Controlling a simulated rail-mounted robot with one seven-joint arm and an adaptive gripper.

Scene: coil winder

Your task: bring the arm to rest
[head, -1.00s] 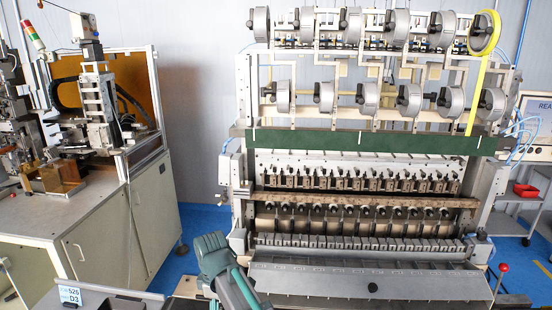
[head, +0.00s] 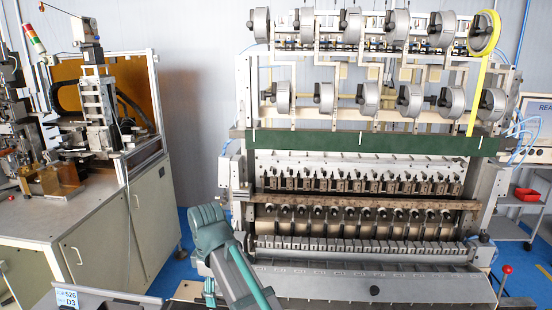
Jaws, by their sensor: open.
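A grey-green part of my own arm (head: 235,262) rises from the bottom edge, left of the middle, in the head view. Its blocky upper end (head: 209,228) stands in front of the left end of the coil winder (head: 365,255). I cannot see fingers or fingertips on it, so my gripper is not in view. I see no object held by the visible arm part.
The winder carries two rows of grey spools (head: 413,98) above a green beam (head: 365,143). A beige machine cabinet (head: 110,235) stands at left. A labelled dark surface (head: 110,299) is at the bottom left. A red bin (head: 526,195) sits on a cart at right.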

